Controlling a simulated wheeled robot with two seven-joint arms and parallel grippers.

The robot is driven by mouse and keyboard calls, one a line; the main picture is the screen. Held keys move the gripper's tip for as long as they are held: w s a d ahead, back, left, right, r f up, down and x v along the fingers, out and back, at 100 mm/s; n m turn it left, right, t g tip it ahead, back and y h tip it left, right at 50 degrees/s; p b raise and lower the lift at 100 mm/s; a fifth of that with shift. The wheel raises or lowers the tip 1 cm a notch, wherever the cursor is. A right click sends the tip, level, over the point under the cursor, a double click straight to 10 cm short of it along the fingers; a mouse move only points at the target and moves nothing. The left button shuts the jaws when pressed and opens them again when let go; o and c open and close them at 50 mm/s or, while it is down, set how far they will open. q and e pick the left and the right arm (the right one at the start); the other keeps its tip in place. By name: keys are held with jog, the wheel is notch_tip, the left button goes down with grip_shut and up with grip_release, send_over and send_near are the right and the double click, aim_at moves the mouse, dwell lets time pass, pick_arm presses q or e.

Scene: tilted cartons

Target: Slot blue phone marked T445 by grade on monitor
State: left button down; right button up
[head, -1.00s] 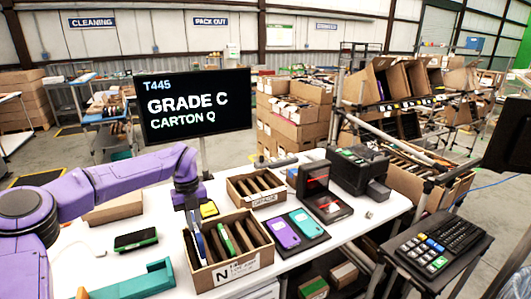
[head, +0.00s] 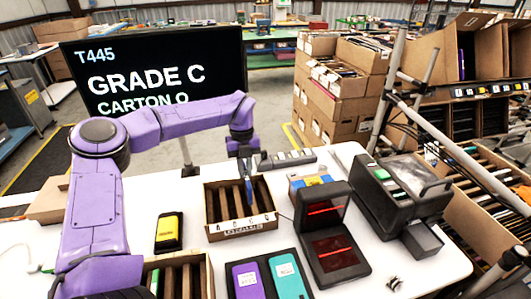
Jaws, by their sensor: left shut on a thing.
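The monitor (head: 150,75) reads T445, GRADE C and a CARTON line whose letter is partly cut by my arm. My left gripper (head: 247,158) is shut on a slim blue phone (head: 249,192), held upright on edge. The phone is at the small slotted carton (head: 240,227), toward its right side. Its lower part overlaps the slots, and I cannot tell how deep it sits. Small marks along the carton's front edge are too small to read surely. My right gripper is out of view.
A larger slotted carton (head: 207,270) is cut off at the lower edge. A purple phone (head: 249,281) and a teal phone (head: 288,277) lie in front. A yellow-labelled black device (head: 169,232) is left. A black red-lit scanner (head: 333,258) and a black machine (head: 398,195) stand right.

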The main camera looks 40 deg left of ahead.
pick_arm(q)
notch_tip(320, 180, down, 5)
jog(key=b, duration=0.4)
jog(key=shift+s+d, duration=0.1)
jog(key=shift+f, duration=0.3)
jog(key=f+b, duration=0.3)
jog(key=shift+s+f, duration=0.2)
jog(key=shift+s, duration=0.1)
jog(key=shift+s+r, duration=0.15)
jog(key=shift+s, duration=0.1)
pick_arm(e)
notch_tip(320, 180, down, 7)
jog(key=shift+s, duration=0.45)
